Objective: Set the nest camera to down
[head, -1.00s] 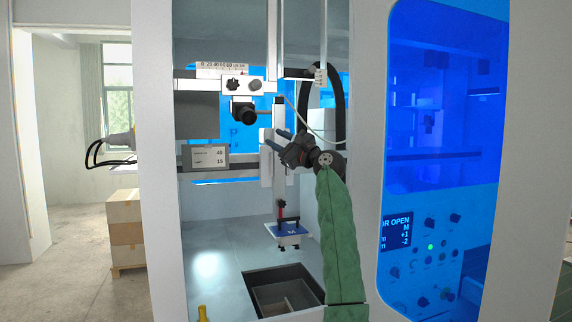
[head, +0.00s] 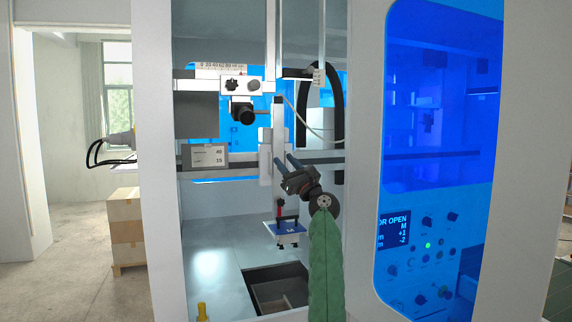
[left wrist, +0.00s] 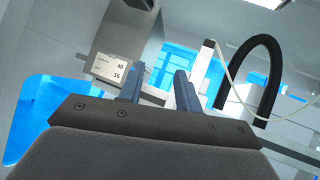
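The nest camera, seemingly the black cylindrical camera (head: 242,110), hangs below a white bracket (head: 240,86) with a dark knob and a grey knob, in the upper left of the machine opening in the head view. A scale strip (head: 220,70) sits above the bracket. My left gripper (head: 284,160) is open and empty, below and to the right of the camera, apart from it, with its fingers pointing up and left. Its two blue-grey fingers stand apart in the left wrist view (left wrist: 160,70). My right gripper is in neither view.
A label plate (head: 208,156) reading 40 and 15 is left of the gripper. A vertical white column (head: 279,125) and a black hose (head: 338,100) stand close by. Below are a blue plate (head: 286,228) and a dark floor recess (head: 262,277). A control panel (head: 430,250) is at right.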

